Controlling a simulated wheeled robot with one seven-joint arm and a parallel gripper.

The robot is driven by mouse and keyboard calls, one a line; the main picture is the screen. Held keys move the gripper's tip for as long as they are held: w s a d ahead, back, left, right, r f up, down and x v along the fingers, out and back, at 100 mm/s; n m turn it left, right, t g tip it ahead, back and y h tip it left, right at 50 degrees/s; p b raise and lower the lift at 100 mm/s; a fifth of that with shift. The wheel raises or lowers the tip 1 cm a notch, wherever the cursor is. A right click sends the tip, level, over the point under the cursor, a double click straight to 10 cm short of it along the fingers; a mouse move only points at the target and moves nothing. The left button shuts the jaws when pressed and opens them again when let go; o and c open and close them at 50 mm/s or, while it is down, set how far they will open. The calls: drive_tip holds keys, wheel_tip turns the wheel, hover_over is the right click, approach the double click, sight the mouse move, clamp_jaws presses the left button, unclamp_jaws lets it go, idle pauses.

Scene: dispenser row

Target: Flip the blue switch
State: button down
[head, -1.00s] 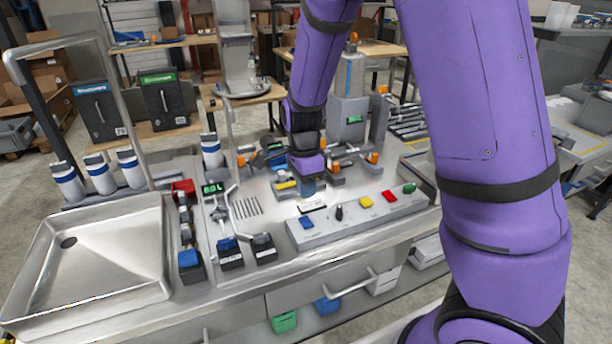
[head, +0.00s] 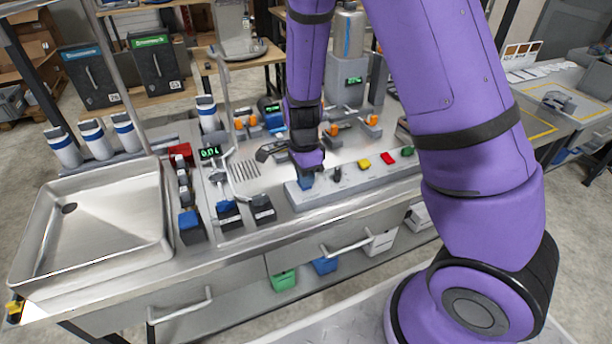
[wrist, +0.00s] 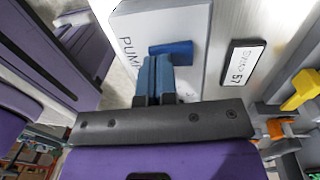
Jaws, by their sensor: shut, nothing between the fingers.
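The blue switch (wrist: 180,47) is a blue rocker on a pale panel, beside the lettering "PUMP" in the wrist view. My gripper (wrist: 155,62) has its blue fingers shut together with nothing between them. Its fingertips are right at the left part of the switch and overlap it in that view; I cannot tell whether they touch it. In the head view my gripper (head: 306,180) points down at the left end of the control strip (head: 322,194) and mostly covers the switch there.
Along the strip stand a black knob (head: 337,173), a yellow button (head: 364,163), a red button (head: 388,157) and a green one (head: 406,151). Dispenser levers (head: 228,212) stand to the left, beside a metal sink (head: 95,225). A label plate (wrist: 242,63) lies near the switch.

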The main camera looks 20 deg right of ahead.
drive_tip(key=shift+s+f, duration=0.1)
drive_tip(key=shift+f, duration=0.05)
drive_tip(key=shift+w+r, duration=0.2)
drive_tip(key=shift+w, duration=0.65)
drive_tip(key=shift+r, duration=0.1)
